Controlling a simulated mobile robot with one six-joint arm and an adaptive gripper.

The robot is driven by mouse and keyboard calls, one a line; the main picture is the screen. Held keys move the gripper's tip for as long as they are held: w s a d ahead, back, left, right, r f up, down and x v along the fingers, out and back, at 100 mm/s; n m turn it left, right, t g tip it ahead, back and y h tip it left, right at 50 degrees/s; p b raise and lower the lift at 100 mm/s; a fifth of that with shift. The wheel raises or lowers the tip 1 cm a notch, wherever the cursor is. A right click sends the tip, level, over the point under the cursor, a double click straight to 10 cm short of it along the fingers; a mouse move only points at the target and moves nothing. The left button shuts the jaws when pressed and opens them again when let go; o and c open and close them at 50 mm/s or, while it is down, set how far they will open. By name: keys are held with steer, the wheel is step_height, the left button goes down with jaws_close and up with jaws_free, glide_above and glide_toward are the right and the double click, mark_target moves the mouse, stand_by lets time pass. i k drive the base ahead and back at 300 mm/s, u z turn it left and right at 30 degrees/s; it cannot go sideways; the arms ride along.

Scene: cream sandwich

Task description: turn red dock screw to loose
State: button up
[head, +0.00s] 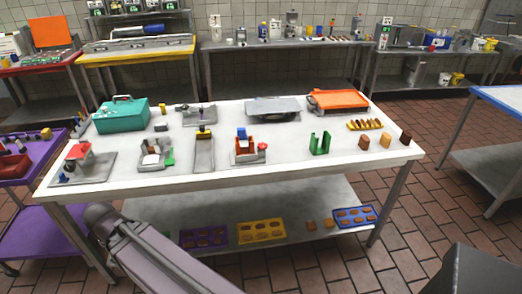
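A red dock-like fixture (238,157) stands near the front middle of the white table, with a blue block (241,133) on top. A small red knob (262,146) sits at its right side and may be the red dock screw. Its turn position is too small to tell. Another fixture (78,151) with a red top stands on a grey plate at the table's left end. My gripper is not in view; only a part of my arm shows at the lower left, in front of the table.
The white table (330,173) also holds a teal toolbox (121,115), an orange-topped device (338,100), a green bracket (319,144) and brown cylinders (385,140). Colored trays (261,231) lie on its lower shelf. The front strip of the tabletop is mostly clear.

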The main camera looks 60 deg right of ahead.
mark_target(263, 146)
steer(key=k, duration=1.25)
steer(key=z, duration=2.05)
steer(key=i, duration=1.05)
steer(key=u, duration=0.05)
